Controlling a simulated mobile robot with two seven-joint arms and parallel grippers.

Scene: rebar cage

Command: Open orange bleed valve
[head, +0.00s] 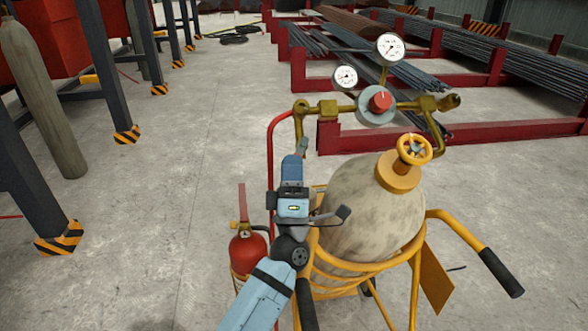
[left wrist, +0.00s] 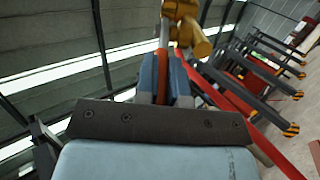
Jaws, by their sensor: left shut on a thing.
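A brass-orange valve (head: 326,109) sits on the left arm of the regulator pipework. In the left wrist view an orange-brown valve body (left wrist: 186,14) shows just beyond my fingertips. My left gripper (head: 301,150) is below the pipework's left end, and its blue fingers (left wrist: 166,75) are shut on a thin valve handle (left wrist: 164,33) that runs down from the valve body. The part between the fingers looks red; its lower end is hidden. An orange handwheel (head: 414,149) tops the pale gas cylinder (head: 375,215). My right gripper is not in view.
Two gauges (head: 391,46) and a red regulator knob (head: 380,101) stand above the cylinder. A yellow cart (head: 446,212) holds it. A red hose (head: 270,150) and a fire extinguisher (head: 248,250) are close to my left arm. Floor (head: 170,210) to the left is clear.

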